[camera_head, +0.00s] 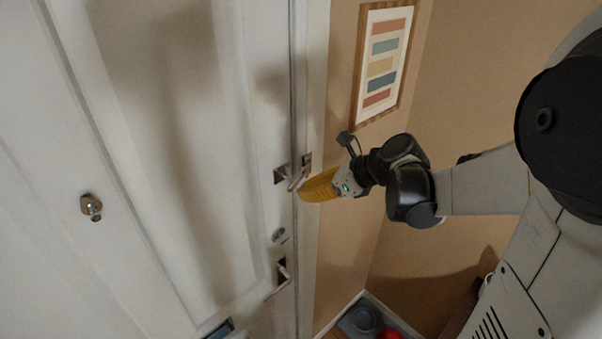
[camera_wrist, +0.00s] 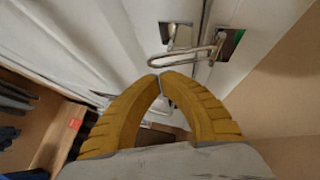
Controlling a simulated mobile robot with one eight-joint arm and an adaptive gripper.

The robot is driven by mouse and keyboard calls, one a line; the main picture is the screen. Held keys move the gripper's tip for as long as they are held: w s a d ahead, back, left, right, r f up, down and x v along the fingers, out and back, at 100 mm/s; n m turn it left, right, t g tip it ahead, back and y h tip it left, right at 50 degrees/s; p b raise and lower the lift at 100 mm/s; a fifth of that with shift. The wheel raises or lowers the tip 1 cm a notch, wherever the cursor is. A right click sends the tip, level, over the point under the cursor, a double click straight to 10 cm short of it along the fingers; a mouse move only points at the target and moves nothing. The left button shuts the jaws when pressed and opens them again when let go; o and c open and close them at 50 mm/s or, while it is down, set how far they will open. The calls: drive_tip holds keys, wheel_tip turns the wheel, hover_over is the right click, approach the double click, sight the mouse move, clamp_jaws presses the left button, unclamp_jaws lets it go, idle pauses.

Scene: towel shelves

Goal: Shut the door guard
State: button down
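The door guard is a metal loop bar (camera_wrist: 185,60) hinged on a mount (camera_wrist: 230,42) on the door frame. In the wrist view the bar reaches left across the door gap, with its rounded end below the catch plate (camera_wrist: 176,36) on the door. I cannot tell whether it sits around the catch. The guard bar (camera_head: 297,181) and catch plate (camera_head: 282,174) also show in the head view. My gripper (camera_wrist: 159,82) has yellow fingers with their tips together and nothing between them. In the head view my gripper (camera_head: 303,193) is right beside the bar; contact is unclear.
The white door (camera_head: 170,150) looks closed against its frame. Below the guard are a lock (camera_head: 279,235) and a lever handle (camera_head: 282,277). A framed picture (camera_head: 382,62) hangs on the beige wall to the right. A grey tray with a red item stands at the bottom.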

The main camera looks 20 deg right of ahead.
sight(290, 184)
drive_tip(key=shift+w+a+r, duration=0.2)
drive_tip(key=shift+w+a, duration=0.25)
drive_tip(key=shift+w, duration=0.05)
drive_tip(key=w+a+m+h, duration=0.1)
drive_tip(key=w+a+m+t+h+b, duration=0.1)
drive_tip(key=shift+a+m, duration=0.3)
drive_tip(key=shift+d, duration=0.15)
drive_tip(key=shift+s, duration=0.1)
